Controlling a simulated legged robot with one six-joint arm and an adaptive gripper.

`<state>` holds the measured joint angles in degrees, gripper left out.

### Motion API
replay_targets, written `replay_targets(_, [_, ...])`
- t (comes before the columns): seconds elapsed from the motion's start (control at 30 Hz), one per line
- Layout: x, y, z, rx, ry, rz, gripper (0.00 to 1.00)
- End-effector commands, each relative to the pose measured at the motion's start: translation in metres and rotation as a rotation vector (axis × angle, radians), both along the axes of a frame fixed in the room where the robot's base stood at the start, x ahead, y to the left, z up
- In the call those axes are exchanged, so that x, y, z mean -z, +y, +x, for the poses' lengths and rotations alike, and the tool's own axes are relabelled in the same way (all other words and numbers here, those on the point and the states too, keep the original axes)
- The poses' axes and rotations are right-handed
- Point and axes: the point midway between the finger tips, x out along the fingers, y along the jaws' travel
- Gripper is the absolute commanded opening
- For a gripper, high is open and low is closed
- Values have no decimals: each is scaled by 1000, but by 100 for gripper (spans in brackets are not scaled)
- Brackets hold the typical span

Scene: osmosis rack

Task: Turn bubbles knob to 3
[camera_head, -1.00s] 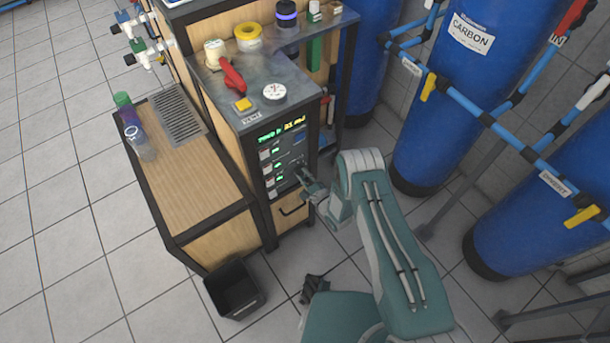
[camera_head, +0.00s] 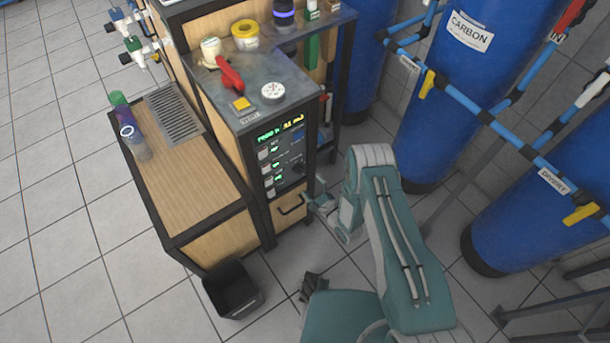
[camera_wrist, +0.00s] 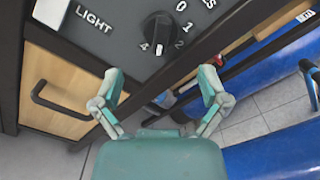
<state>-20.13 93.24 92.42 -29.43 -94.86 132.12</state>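The black bubbles knob (camera_wrist: 160,33) sits on the dark control panel (camera_wrist: 110,40) at the top of the wrist view. Its white pointer mark faces down, between the printed 4 on the left and 2 on the right; I cannot read a 3 there. Numbers 0 and 1 lie up and right of it, and the label above is cut off to its last letters. My gripper (camera_wrist: 160,85) is open and empty, its two fingers spread below the knob and apart from it. In the head view my gripper (camera_head: 318,203) is in front of the cabinet, below and right of the panel (camera_head: 283,160).
A white LIGHT switch (camera_wrist: 50,12) is left of the knob. A black drawer handle (camera_wrist: 62,102) sticks out below the panel. Blue tanks (camera_head: 440,110) with pipes stand at right. A black bin (camera_head: 233,290) is on the floor. Open floor lies between cabinet and tanks.

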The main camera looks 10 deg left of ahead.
Motion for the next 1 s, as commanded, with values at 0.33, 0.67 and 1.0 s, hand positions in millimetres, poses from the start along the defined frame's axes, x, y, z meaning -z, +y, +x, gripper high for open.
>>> replay_targets(0.33, [1, -42, -34, 1, 2, 0, 94])
replay_targets(0.67, [1, -43, -37, 0, 0, -2, 94])
replay_targets(1.0, [0, -42, -36, -1, -308, -263, 94])
